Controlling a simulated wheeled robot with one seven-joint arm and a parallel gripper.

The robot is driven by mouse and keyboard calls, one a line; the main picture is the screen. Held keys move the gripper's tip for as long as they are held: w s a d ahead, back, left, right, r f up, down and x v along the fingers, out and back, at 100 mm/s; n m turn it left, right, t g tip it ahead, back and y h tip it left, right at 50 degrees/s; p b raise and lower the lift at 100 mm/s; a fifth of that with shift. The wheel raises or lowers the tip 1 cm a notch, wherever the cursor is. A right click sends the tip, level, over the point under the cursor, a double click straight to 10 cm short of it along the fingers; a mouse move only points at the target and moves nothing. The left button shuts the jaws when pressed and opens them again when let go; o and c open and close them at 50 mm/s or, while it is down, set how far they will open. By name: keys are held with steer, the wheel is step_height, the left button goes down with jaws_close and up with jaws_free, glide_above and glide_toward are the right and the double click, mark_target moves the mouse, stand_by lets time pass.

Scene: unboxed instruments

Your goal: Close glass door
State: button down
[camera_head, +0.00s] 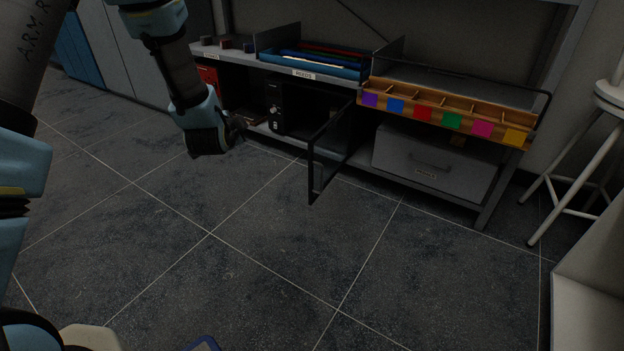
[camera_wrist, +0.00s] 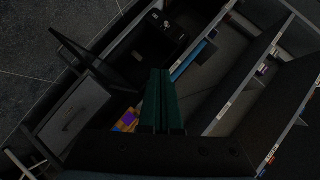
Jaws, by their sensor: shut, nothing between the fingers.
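The glass door (camera_head: 330,152) is a dark-framed clear panel. It stands open, swung out from the front of the low shelf unit over the floor. In the wrist view its black frame (camera_wrist: 73,43) shows at the upper left. My gripper (camera_wrist: 160,72) is shut and empty, its two green fingers side by side in the wrist view. In the head view my arm's end hangs in front of the shelf, to the left of the door and apart from it; its fingertips are hard to make out there.
A wooden tray with coloured squares (camera_head: 447,113) sits on the shelf top at right. A grey drawer box (camera_head: 433,163) and a black case (camera_head: 274,106) stand on the lower shelf. A white stool (camera_head: 573,180) is at right.

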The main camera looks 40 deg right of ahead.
steer(key=s+d+f+m+h+b, duration=0.6)
steer(key=s+d+f+m+b, duration=0.4)
steer(key=s+d+f, duration=0.55)
steer(key=w+d+f+n+b, duration=0.1)
steer(key=w+d+b, duration=0.5)
steer(key=w, duration=0.4)
steer(key=shift+w+b, duration=0.3)
steer(key=shift+b, duration=0.3)
steer(key=shift+w, duration=0.1)
